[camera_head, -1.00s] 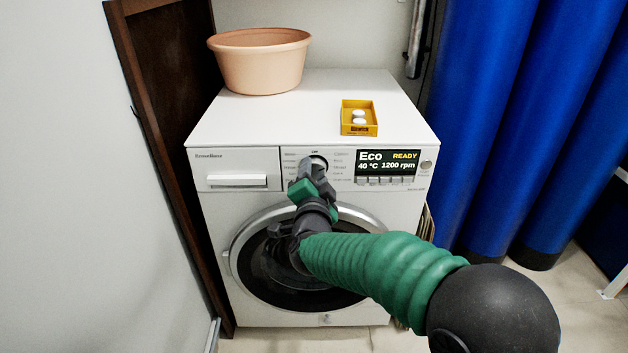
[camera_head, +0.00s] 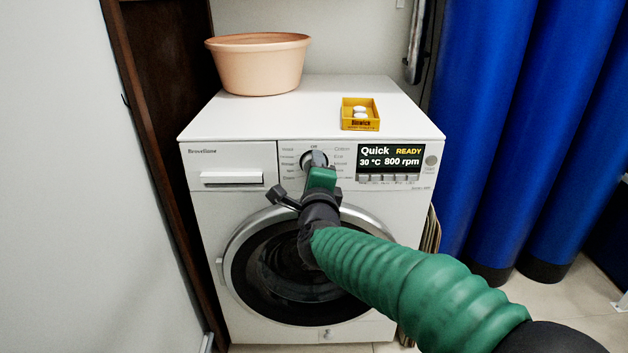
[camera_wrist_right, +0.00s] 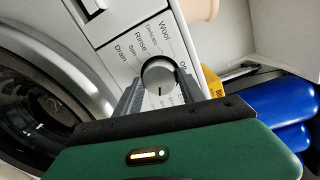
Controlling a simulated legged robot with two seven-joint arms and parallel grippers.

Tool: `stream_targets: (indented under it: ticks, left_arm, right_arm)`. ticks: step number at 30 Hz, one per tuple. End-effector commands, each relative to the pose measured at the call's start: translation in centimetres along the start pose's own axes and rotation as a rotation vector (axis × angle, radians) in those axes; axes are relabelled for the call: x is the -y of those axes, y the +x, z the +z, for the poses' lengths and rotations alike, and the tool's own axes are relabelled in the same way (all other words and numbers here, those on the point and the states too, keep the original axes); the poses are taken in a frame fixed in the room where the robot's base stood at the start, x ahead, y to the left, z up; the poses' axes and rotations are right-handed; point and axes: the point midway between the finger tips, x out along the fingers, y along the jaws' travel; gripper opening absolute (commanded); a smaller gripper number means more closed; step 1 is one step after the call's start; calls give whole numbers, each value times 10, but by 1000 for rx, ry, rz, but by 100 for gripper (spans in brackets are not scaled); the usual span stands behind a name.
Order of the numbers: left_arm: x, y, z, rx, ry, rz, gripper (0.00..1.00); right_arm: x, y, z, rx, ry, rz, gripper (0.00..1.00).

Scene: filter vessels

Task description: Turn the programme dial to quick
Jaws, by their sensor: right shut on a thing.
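The programme dial (camera_head: 313,160) is a round knob on the front panel of the white washing machine (camera_head: 230,230). In the right wrist view the dial (camera_wrist_right: 159,75) sits between the two grey fingers, with wash labels around its left side. My right gripper (camera_head: 316,161) is shut on the dial and hides part of it in the head view. The display (camera_head: 389,158) reads Quick, 30 °C, 800 rpm, READY. My left gripper is not in view.
A terracotta tub (camera_head: 258,65) and a yellow box (camera_head: 360,114) with white tablets stand on the machine's top. The drawer (camera_head: 231,178) is left of the dial. Blue cylinders (camera_head: 520,120) stand at the right, a wall at the left.

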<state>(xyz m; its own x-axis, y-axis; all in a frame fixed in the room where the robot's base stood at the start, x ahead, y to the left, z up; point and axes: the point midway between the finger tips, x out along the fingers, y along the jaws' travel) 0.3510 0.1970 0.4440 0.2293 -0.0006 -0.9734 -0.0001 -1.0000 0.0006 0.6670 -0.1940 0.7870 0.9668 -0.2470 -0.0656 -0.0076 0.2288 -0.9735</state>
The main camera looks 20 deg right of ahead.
Motion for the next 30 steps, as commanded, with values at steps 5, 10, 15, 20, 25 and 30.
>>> stream_targets:
  ticks: [5,10,15,20,25,30]
  left_arm:
    - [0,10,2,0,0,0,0]
    - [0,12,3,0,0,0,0]
    - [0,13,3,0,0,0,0]
    - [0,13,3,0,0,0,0]
    - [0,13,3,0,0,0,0]
    - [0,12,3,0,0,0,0]
  right_arm:
    - [-8,0,-2,4,66,11,7]
    - [-7,0,-1,6,99,12,7]
    - [-7,0,-1,7,107,13,7]
    - [-7,0,-1,6,107,13,7]
    - [-7,0,-1,6,107,13,55]
    - [-5,0,-1,7,107,8,69]
